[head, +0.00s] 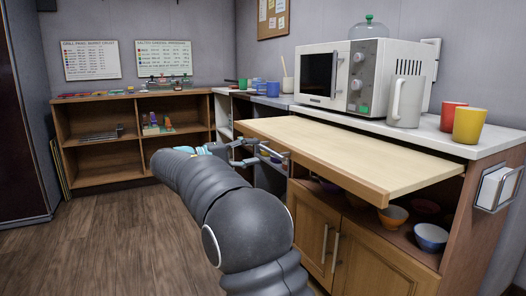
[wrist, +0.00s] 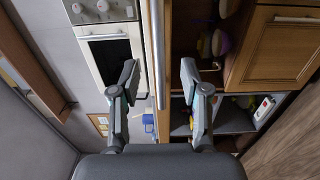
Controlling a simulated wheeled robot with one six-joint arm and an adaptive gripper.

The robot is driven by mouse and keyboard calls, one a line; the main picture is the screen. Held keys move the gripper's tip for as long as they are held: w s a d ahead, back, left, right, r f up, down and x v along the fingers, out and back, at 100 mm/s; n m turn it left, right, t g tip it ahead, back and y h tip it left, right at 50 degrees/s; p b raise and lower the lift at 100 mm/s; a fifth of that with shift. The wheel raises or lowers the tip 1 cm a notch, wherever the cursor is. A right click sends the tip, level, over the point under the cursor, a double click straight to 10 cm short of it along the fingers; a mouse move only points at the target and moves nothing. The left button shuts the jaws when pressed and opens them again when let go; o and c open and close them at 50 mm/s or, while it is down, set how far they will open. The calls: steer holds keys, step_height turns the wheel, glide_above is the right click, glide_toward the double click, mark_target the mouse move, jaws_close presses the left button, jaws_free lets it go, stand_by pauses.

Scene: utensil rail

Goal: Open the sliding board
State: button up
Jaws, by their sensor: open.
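The sliding board (head: 340,155) is a flat, pale wooden panel under the white countertop. It sticks out well past the cabinet front, roughly level. My gripper (head: 262,152) is beside the left part of the board's front edge, at about its height. Its two fingers are spread. In the wrist view my gripper (wrist: 158,85) is open, with one finger on each side of a narrow wooden edge (wrist: 148,50) and a grey strip. Neither finger is clearly touching it. I cannot tell how deep the edge lies between the fingers.
A microwave (head: 345,75), a grey pitcher (head: 405,100), a red cup (head: 453,115) and a yellow cup (head: 468,126) stand on the counter. Bowls (head: 431,236) sit on the shelf below the board. Cabinet doors (head: 340,250) are closed. Open floor (head: 120,240) lies to the left.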

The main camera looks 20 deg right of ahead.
steer(key=s+a, duration=0.1)
steer(key=a, duration=0.6)
